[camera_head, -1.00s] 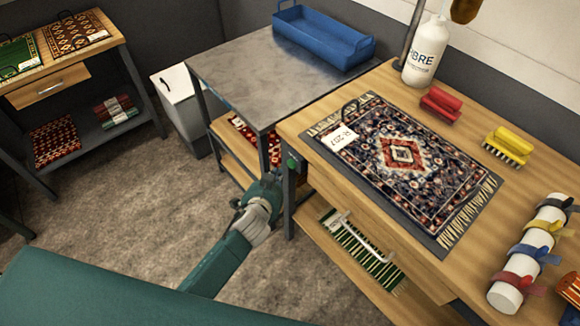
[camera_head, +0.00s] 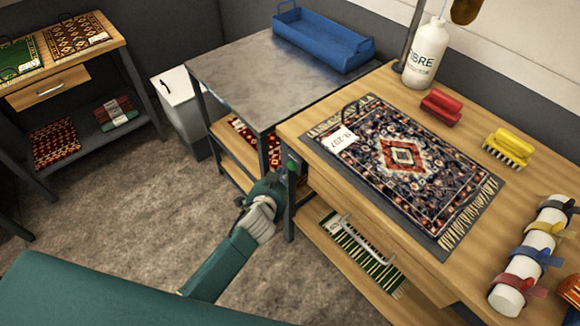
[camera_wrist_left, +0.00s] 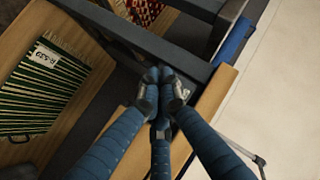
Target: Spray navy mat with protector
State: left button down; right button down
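The navy mat (camera_head: 408,170), a patterned rug with a red-and-white centre and pale fringes, lies flat on a dark sheet on the wooden bench. A white tag reading R-207 sits at its left end. A white bottle (camera_head: 427,55), its label partly reading "BRE", stands upright at the bench's back corner; its top is cut off. My left gripper (camera_head: 278,182) is low beside the bench's left corner, apart from mat and bottle. In the left wrist view its fingers (camera_wrist_left: 160,80) meet at the tips, with nothing visible between them. My right gripper is out of view.
The bench (camera_head: 300,128) also bears a red brush (camera_head: 441,106), a yellow brush (camera_head: 508,147) and a white roll with coloured straps (camera_head: 533,255). A grey metal table (camera_head: 235,75) with a blue tray (camera_head: 322,40) adjoins. A green-striped mat (camera_head: 358,258) lies on the lower shelf.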

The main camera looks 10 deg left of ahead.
pick_arm(q)
jog(key=shift+w+d, duration=0.1)
dwell(0.7)
jog(key=shift+w+d, duration=0.15)
jog(key=shift+w, duration=0.05)
jog(key=shift+w+d, duration=0.1)
dwell(0.5)
jog(key=shift+w+d, duration=0.25)
jog(key=shift+w, duration=0.1)
dwell(0.4)
jog(key=shift+r, duration=0.1)
dwell(1.4)
jog(key=shift+s+a, duration=0.55)
jog(key=shift+s, duration=0.2)
